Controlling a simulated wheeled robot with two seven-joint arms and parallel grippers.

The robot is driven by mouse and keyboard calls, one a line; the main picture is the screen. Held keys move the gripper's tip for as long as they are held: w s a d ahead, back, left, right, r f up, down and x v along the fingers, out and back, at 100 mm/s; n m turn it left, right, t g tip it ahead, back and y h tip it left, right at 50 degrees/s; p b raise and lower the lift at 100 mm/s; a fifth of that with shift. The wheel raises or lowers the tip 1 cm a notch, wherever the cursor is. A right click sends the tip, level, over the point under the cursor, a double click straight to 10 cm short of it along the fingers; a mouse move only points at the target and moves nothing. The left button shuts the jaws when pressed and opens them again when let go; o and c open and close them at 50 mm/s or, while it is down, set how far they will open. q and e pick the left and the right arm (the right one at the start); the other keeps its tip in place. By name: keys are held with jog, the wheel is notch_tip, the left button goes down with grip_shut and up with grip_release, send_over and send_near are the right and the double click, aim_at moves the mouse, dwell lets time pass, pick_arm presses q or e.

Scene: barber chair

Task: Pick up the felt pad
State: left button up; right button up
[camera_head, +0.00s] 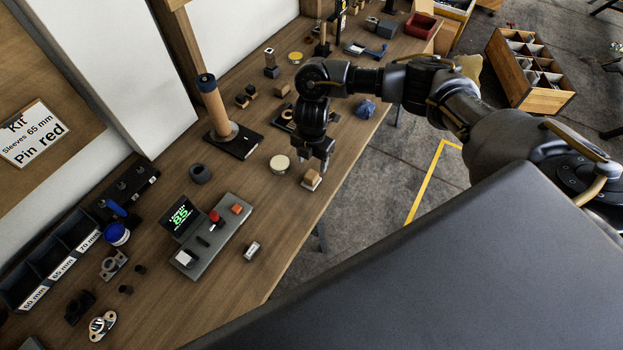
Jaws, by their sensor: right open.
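A small tan block with a pale layer (311,180), which looks like the felt pad, lies on the wooden workbench (300,224) close to its right edge. My right gripper (314,163) points down just above and behind it, open. I cannot tell whether the fingertips touch it. A round cream-topped disc (280,164) lies just left of the gripper. My left gripper is not in view.
A grey control box (210,245) with a green display, a dark ring (200,173) and a tall tan cylinder (214,105) on a black base stand to the left. A blue round item (365,109) sits near the bench edge. Bare wood lies around the pad.

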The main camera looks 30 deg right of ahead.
aim_at(311, 174)
notch_tip(311, 174, down, 2)
jog(key=shift+f, duration=0.1)
jog(key=shift+s+a+f+b, duration=0.15)
jog(key=shift+f+b, duration=0.3)
jog(key=shift+f, duration=2.1)
jog(key=c, duration=1.1)
jog(key=shift+o, duration=0.2)
jog(key=shift+r, duration=0.1)
